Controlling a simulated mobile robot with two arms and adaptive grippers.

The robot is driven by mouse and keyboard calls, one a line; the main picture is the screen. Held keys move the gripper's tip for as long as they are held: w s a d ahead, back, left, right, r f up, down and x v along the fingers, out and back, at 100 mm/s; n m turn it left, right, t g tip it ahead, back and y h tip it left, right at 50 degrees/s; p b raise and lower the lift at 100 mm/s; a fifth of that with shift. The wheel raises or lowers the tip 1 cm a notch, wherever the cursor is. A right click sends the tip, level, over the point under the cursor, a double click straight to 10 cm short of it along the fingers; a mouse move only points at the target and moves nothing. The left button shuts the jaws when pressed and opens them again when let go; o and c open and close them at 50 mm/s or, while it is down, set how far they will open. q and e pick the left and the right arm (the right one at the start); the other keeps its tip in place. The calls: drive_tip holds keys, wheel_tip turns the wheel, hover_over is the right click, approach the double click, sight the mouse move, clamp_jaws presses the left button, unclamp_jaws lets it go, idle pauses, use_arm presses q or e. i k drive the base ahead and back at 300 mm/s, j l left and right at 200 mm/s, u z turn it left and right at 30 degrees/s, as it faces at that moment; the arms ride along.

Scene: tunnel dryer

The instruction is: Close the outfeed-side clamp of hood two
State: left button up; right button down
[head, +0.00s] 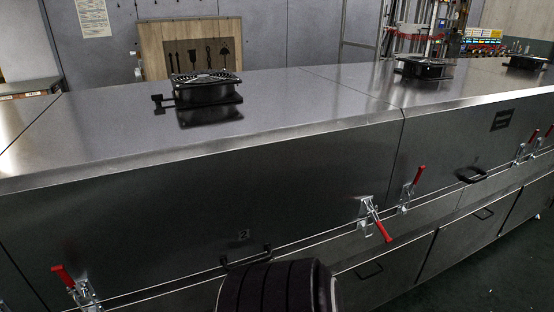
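Which of these is the outfeed side, I cannot tell. Beyond the seam, the neighbouring hood's clamp (406,195) has its red handle pointing up. Neither gripper shows; a dark rounded part of my own body covers the bottom middle.
A black hood handle (246,258) sits low on the front, partly behind my dark part. Fans (206,88) stand on the hood tops. More red-handled clamps (520,150) are at the far right. Lower panels with handles (368,270) run below. Open floor (500,275) lies at the lower right.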

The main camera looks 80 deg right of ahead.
sight(373, 214)
drive_tip(key=z, duration=1.95)
